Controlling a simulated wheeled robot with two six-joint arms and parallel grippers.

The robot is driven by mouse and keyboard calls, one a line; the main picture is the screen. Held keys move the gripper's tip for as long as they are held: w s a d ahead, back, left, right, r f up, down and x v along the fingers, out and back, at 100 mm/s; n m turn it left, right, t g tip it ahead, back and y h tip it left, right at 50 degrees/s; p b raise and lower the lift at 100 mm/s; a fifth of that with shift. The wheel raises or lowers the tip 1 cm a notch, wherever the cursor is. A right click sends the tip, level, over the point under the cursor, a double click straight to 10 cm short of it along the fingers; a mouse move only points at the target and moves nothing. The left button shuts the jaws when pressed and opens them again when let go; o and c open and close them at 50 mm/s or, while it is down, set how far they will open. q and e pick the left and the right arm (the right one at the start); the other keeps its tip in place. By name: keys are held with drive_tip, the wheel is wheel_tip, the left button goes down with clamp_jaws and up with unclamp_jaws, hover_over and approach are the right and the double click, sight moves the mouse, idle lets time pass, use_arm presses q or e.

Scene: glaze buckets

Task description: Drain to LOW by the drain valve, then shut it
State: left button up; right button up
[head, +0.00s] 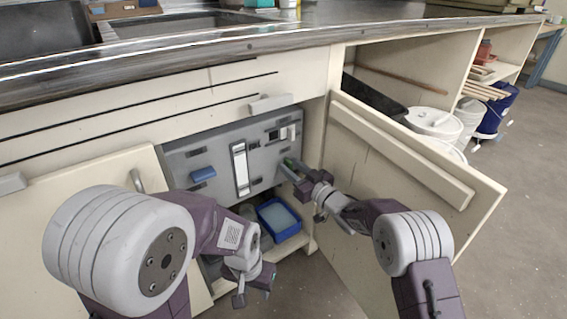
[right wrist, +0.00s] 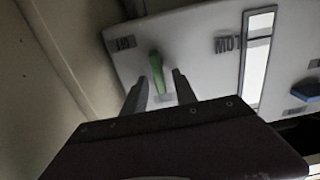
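A grey panel (head: 220,160) is set in the open cabinet under the counter. It carries a tall white gauge strip (head: 240,168), a blue lever (head: 203,174) on its left and a green lever (head: 289,163) on its right. The right wrist view shows the green lever (right wrist: 158,73), the gauge (right wrist: 258,60) and a LOW label (right wrist: 228,45) upside down. My right gripper (right wrist: 160,80) is open, its fingers on either side of the green lever. I cannot tell whether they touch it. My left gripper (head: 254,296) hangs empty below, fingers apart. The gauge level is unclear.
A blue tub (head: 279,217) with pale blue contents stands below the panel. White buckets (head: 433,122) and a blue bucket (head: 497,108) stand further right. Open floor lies at the right.

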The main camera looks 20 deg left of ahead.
drive_tip(key=shift+d+r, duration=0.1)
clamp_jaws()
drive_tip(key=shift+m, duration=0.3)
drive_tip(key=shift+m+p, duration=0.3)
drive_tip(key=shift+m, duration=0.3)
drive_tip(key=m, duration=0.5)
drive_tip(key=f+m, duration=0.1)
drive_tip(key=m, duration=0.4)
drive_tip(key=w+d+m, duration=0.1)
drive_tip(key=m, duration=0.5)
drive_tip(key=shift+f+b, duration=0.3)
drive_tip(key=shift+b, duration=0.05)
